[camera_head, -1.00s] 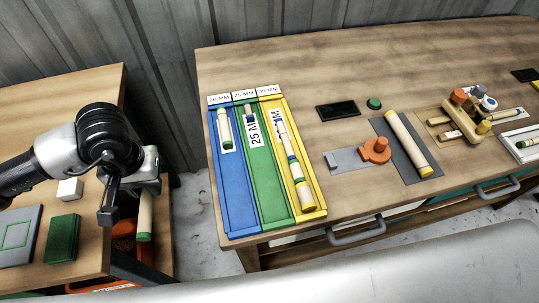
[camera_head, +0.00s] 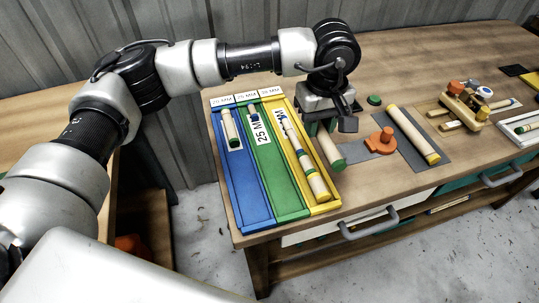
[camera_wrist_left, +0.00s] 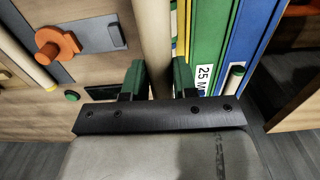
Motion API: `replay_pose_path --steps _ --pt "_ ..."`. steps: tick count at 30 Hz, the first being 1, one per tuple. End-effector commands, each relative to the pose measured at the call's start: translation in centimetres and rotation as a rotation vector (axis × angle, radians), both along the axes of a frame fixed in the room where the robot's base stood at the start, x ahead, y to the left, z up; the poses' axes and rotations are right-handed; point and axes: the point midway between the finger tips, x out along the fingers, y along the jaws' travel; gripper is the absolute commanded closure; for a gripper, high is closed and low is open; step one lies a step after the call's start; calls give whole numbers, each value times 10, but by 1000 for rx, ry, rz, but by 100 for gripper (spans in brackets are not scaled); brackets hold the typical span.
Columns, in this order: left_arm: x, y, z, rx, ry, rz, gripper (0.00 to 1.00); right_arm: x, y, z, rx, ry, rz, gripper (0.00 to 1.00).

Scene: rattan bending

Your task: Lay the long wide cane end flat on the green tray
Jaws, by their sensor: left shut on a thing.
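My left gripper (camera_head: 325,127) is shut on a long, wide, pale cane (camera_head: 329,150) with a green end, and it also shows in the wrist view (camera_wrist_left: 158,82). It holds the cane beside the yellow tray's right side, above the table. The cane also shows in the left wrist view (camera_wrist_left: 152,35), passing between the fingers; its far end is out of that view. The green tray (camera_head: 281,185), labelled 25 MM, is the middle lane, left of the gripper. It also shows in the wrist view (camera_wrist_left: 207,40).
The blue tray (camera_head: 246,185) holds a short green-ended cane (camera_head: 230,127). Banded canes (camera_head: 304,163) lie in the yellow tray (camera_head: 327,206). Right of the gripper are an orange fixture (camera_head: 382,141), a yellow-ended cane (camera_head: 413,134) on a grey mat and a wooden jig (camera_head: 463,105).

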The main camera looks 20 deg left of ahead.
Motion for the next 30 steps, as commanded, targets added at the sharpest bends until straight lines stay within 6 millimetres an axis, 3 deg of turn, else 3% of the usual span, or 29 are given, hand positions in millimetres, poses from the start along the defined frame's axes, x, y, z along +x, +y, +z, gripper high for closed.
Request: replay_pose_path --steps 4,12,18,23,30 --pt "4 14 -6 5 2 27 96 4 -3 5 -3 -7 1 57" --pt "9 76 -42 4 4 26 96 -5 -6 21 -8 6 1 57" --pt "12 105 -62 3 1 21 96 -9 -6 27 -8 13 0 57" --pt "13 112 -69 3 -1 19 96 -9 -6 28 -8 13 0 57" --pt "12 111 -100 3 2 18 96 -7 -6 38 -8 11 0 57"
